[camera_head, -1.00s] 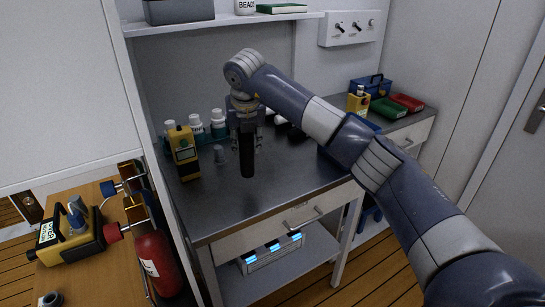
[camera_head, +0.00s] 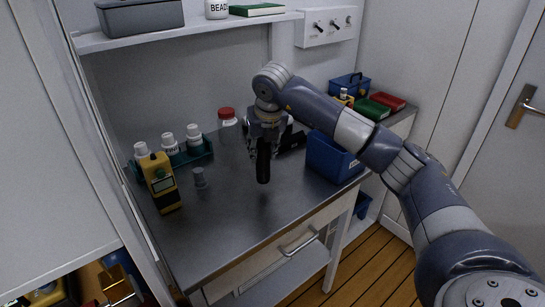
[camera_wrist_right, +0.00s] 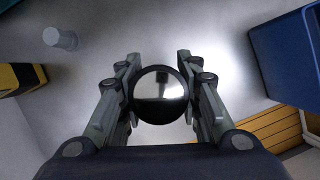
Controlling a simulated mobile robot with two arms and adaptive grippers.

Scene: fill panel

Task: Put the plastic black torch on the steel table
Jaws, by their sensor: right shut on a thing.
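The black torch (camera_head: 263,163) hangs upright in my right gripper (camera_head: 266,137) over the steel table (camera_head: 235,220). In the right wrist view the round end of the torch (camera_wrist_right: 160,93) sits between the two fingers of the gripper (camera_wrist_right: 159,95), which are shut on it. The torch's lower end appears close to the table top; I cannot tell whether it touches. My left gripper is not in view.
A yellow meter (camera_head: 161,183) and a small grey cup (camera_head: 199,177) stand at the left. Behind them is a teal rack (camera_head: 196,152) with white bottles. A blue bin (camera_head: 331,158) stands right of the torch. The table's front middle is clear.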

